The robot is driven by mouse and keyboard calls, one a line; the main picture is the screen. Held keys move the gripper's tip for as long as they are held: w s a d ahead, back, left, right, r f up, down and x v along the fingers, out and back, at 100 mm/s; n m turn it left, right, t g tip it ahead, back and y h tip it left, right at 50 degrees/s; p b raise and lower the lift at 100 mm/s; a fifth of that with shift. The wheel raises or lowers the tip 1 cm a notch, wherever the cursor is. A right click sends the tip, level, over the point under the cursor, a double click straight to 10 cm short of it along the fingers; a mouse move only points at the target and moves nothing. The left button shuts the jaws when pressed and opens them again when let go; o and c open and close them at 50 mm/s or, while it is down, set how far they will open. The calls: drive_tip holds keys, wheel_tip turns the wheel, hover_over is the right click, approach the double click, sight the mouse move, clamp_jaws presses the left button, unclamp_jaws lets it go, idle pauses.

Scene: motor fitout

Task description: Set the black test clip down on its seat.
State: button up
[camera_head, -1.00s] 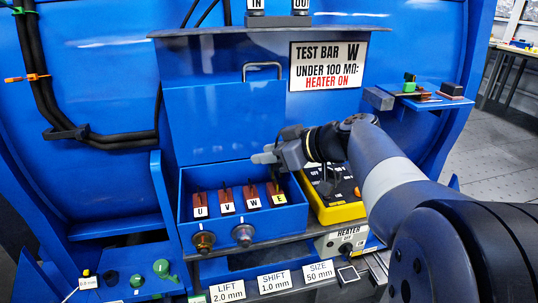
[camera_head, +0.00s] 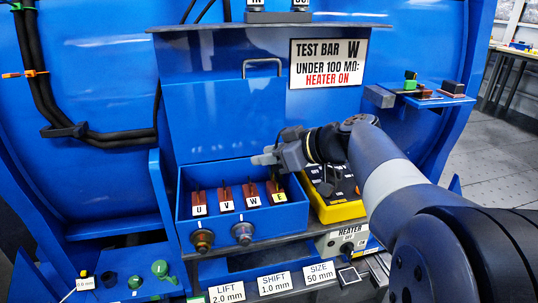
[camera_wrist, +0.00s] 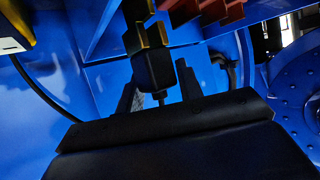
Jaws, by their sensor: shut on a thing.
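My gripper (camera_head: 268,158) is over the right end of the blue terminal box, above the terminal marked E (camera_head: 277,196). In the wrist view my gripper (camera_wrist: 157,88) is shut on the black test clip (camera_wrist: 153,65), which has yellowish marks on its body. The clip hangs between the fingers; in the head view it is mostly hidden by the gripper. Reddish terminal blocks (camera_wrist: 205,10) show close to the clip at the top of the wrist view. I cannot tell whether the clip touches a terminal. I cannot make out the clip's seat for certain.
The blue box (camera_head: 185,212) holds terminals marked U, V, W and E. A yellow meter (camera_head: 345,211) stands right of it, partly behind my arm. The raised lid (camera_head: 220,120) is behind. A heater switch box (camera_head: 335,242) is below the meter. A side shelf (camera_head: 440,99) holds small parts.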

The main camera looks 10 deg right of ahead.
drive_tip(key=shift+f+b, duration=1.1)
drive_tip(key=shift+b, duration=0.25)
drive_tip(key=o, duration=1.1)
drive_tip(key=shift+c, duration=0.2)
drive_tip(key=p+v, duration=0.2)
drive_tip(key=v, duration=0.9)
